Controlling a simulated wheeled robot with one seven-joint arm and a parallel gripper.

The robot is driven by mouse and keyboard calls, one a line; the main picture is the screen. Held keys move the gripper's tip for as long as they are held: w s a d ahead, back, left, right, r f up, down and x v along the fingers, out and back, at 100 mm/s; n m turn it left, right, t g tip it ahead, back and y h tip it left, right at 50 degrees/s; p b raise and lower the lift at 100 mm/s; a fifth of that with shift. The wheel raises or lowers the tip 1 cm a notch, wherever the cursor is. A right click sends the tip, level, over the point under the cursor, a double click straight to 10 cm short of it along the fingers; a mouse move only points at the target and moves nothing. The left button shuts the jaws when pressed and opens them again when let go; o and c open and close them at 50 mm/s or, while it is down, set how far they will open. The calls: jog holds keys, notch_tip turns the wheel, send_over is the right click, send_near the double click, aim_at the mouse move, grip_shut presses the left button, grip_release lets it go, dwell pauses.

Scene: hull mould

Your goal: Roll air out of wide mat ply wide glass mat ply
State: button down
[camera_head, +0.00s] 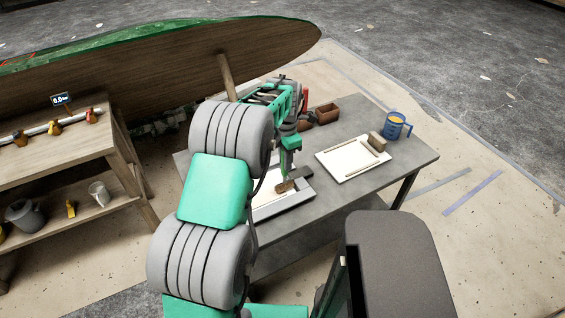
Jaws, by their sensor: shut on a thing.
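My gripper (287,164) points down over the left part of the grey table. It is shut on a small tool, seemingly a roller (286,187), with a brownish head and a dark bar beside it. The tool is at a white board (296,207) with a pale sheet on it, likely the wide glass mat ply. My arm hides much of this board and sheet. I cannot tell whether the roller touches the sheet. A second white board (340,158) with a cream sheet and thin strips lies to the right, with a brown block (376,142) at its far right corner.
A blue mug-like container with orange contents (394,128) stands near the table's (412,157) right end. Brown open boxes (327,113) stand at the back. A wooden bench (85,157) stands left, and a large hull mould (160,65) lies behind.

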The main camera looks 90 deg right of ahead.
jog(key=w, duration=1.6)
jog(key=shift+a, duration=0.35)
dwell(0.8)
jog(key=shift+f, duration=0.1)
jog(key=s+d+p, duration=0.1)
jog(key=s+d, duration=0.6)
jog(key=s, duration=0.5)
dwell(0.7)
jog(key=shift+d, duration=0.1)
